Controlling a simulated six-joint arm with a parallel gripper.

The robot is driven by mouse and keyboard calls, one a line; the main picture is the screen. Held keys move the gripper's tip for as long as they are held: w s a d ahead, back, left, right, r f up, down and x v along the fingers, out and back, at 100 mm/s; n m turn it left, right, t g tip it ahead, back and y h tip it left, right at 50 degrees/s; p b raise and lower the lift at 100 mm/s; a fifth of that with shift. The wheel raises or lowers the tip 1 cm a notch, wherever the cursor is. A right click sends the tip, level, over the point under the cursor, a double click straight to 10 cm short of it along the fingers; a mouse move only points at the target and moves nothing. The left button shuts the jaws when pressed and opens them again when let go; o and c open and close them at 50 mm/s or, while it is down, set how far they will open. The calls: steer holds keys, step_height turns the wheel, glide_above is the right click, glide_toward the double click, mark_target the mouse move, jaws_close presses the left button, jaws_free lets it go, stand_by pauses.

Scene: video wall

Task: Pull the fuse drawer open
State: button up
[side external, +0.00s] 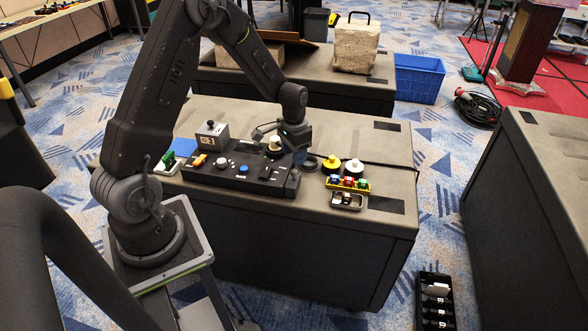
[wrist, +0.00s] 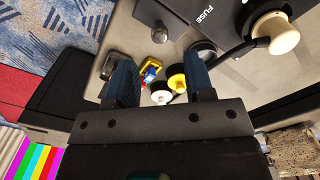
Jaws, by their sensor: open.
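The dark control console (side external: 235,172) lies on the grey work table. In the wrist view its panel (wrist: 222,22) bears the word FUSE at the top. A grey round knob (wrist: 160,32) stands out beyond the panel's edge there, ahead of my fingers; I cannot tell for certain that it is the fuse drawer's handle. No drawer gap is clear. My gripper (side external: 301,156) is above the console's right end in the side view. In the wrist view my gripper (wrist: 159,65) has its two fingers wide apart, with nothing held between them.
A yellow knob (side external: 333,162) and a white knob (side external: 354,166) stand right of the console. In front of them are a yellow tray (side external: 349,184) of coloured pieces and a grey tray (side external: 347,200). A cream knob (wrist: 285,38) rises from the console. The table's front right is clear.

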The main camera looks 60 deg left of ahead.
mark_target(294, 171)
step_height(294, 171, down, 6)
steer(key=shift+f, duration=0.15)
stand_by(0.3)
jaws_close()
stand_by(0.4)
